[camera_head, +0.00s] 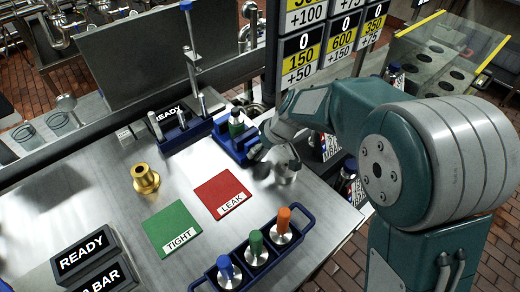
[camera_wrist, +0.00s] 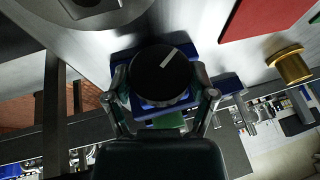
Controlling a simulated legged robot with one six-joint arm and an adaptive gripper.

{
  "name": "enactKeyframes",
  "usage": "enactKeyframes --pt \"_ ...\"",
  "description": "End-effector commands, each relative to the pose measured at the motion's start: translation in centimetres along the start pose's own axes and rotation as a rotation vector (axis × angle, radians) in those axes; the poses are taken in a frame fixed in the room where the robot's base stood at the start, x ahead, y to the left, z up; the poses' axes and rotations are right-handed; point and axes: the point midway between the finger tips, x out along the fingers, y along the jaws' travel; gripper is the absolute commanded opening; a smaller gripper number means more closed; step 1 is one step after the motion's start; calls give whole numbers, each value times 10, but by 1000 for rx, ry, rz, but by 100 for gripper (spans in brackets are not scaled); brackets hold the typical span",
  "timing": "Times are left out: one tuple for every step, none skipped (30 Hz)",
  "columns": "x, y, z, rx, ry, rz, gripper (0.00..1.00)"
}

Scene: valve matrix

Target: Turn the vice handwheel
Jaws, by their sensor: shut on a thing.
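The vice (camera_head: 233,143) is blue and stands near the back right of the metal bench, with a green and dark part (camera_head: 236,124) in it. My gripper (camera_head: 281,165) is at the vice's right side, and there its fingers hide the handwheel. In the wrist view the handwheel (camera_wrist: 160,74) is a round black knob with a white line tilted up to the right. My gripper (camera_wrist: 161,84) is shut on it, one finger at each side. Blue vice parts (camera_wrist: 126,57) show behind the knob, and a bit of green (camera_wrist: 168,121) shows below it.
A red LEAK mat (camera_head: 223,193) and a green TIGHT mat (camera_head: 171,229) lie in front of the vice. A brass fitting (camera_head: 145,178) stands to the left. A blue rack (camera_head: 254,262) holds three colored-top pieces. READY signs and a metal post stand behind and left.

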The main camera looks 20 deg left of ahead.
Motion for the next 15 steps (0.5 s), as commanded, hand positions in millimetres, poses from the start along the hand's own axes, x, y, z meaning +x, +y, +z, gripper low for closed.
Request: enactKeyframes --pt "1 2 1 12 -2 -18 25" --pt "1 2 1 17 -2 -31 25" --pt "1 3 1 27 -1 -51 25" --pt "1 3 1 35 -1 -68 25" --pt "1 3 1 43 -1 -87 25" --pt "1 3 1 53 -1 -114 25" --pt "2 4 1 63 -2 -136 25" --pt "2 4 1 73 -1 -159 25" --pt "2 4 1 85 -1 -191 25" --pt "2 5 1 96 -1 -216 25" --pt "2 5 2 107 -2 -241 25" --pt "2 6 1 122 -1 -276 25" --pt "2 6 2 133 -1 -303 25" --pt "2 6 2 143 -2 -330 25" --pt "2 6 2 158 -1 -365 25"
